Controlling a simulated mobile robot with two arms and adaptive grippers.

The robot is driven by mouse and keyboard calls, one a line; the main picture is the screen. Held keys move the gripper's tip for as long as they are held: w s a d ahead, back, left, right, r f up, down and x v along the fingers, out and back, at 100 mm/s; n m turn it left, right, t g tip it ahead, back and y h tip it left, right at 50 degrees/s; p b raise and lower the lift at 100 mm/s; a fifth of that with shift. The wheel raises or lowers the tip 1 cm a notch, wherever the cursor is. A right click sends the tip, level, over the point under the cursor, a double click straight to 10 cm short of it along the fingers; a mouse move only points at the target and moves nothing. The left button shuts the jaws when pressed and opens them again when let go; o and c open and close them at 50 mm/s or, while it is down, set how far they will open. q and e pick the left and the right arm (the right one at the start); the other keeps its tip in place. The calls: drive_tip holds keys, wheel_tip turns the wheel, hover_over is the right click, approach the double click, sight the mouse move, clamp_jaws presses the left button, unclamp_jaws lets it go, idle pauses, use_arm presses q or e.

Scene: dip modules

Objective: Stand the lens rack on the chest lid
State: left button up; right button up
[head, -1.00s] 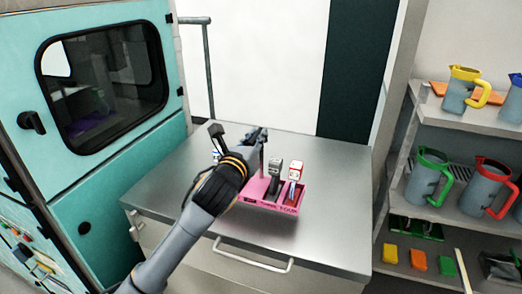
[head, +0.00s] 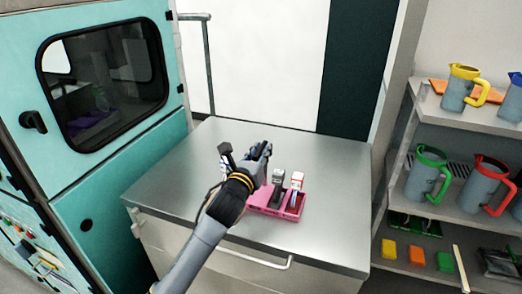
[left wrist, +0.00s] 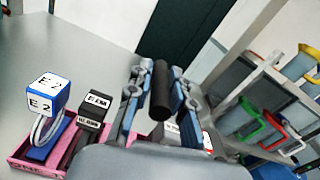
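The lens rack (head: 264,209) is a small pink tray on the steel top of the chest. It holds a grey module (head: 278,178) and a red-and-white module (head: 296,184); a blue module with a white "E 2" cap (left wrist: 48,92) shows in the left wrist view. My left gripper (head: 264,153) is over the rack, its fingers closed around the rack's dark upright handle (left wrist: 161,95). The rack looks level and appears to rest on the chest lid (head: 175,180); its underside is hidden. My right gripper is not in view.
A teal cabinet (head: 150,170) with a dark window stands to the left. Shelves on the right hold several jugs (head: 428,175) and coloured blocks. A white handle bar (head: 255,262) is on the chest's front. The lid is clear around the rack.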

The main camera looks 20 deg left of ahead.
use_arm(q)
drive_tip(key=shift+o, duration=0.9)
drive_tip(key=shift+r, duration=0.1)
drive_tip(key=shift+s, duration=0.4)
drive_tip(key=s+b, duration=0.2)
drive_tip(key=s, duration=0.9)
drive_tip(key=shift+s+a, duration=0.15)
drive_tip(key=shift+a, duration=0.05)
